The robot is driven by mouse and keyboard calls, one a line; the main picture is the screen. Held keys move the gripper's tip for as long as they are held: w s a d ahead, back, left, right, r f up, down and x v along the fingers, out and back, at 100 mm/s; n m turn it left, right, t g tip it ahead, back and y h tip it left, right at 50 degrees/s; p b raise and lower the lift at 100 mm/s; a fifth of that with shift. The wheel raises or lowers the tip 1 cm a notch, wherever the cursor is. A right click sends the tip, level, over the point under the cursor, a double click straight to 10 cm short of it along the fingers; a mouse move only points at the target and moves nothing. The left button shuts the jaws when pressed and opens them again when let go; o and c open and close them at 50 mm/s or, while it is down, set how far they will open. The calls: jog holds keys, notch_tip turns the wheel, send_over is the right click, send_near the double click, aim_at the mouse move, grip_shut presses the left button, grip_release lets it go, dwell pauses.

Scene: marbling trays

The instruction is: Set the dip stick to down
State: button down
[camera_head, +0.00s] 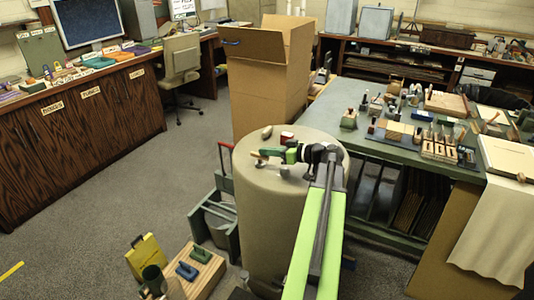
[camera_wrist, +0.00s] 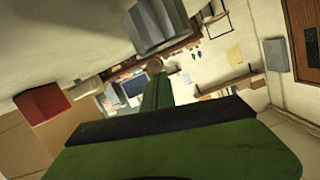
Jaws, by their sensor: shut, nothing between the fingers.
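My gripper (camera_head: 272,152) is shut and empty above the top of the pale drum (camera_head: 272,210). In the wrist view, its narrow green end (camera_wrist: 157,92) points away from the camera. A small brown piece (camera_head: 258,163) shows close to the fingertips, and a round brown end (camera_wrist: 185,77) shows beside them in the wrist view. It may be part of the dip stick, but I cannot be sure. I cannot tell its setting or whether the gripper touches it.
A red block (camera_head: 287,135) and a pale rounded piece (camera_head: 267,132) sit on the drum behind my gripper. A tall cardboard box (camera_head: 265,85) stands behind. A cluttered green table (camera_head: 377,148) is on the right. Open floor lies left.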

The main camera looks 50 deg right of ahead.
jog(key=shift+a+f, duration=0.1)
jog(key=shift+f, duration=0.15)
notch_tip(320, 180, up, 5)
jog(key=p, duration=0.5)
jog(key=d+p+v, duration=0.1)
jog(key=v, duration=0.9)
jog(key=shift+f+p, duration=0.25)
jog(key=shift+p, duration=0.1)
jog(key=shift+w, duration=0.15)
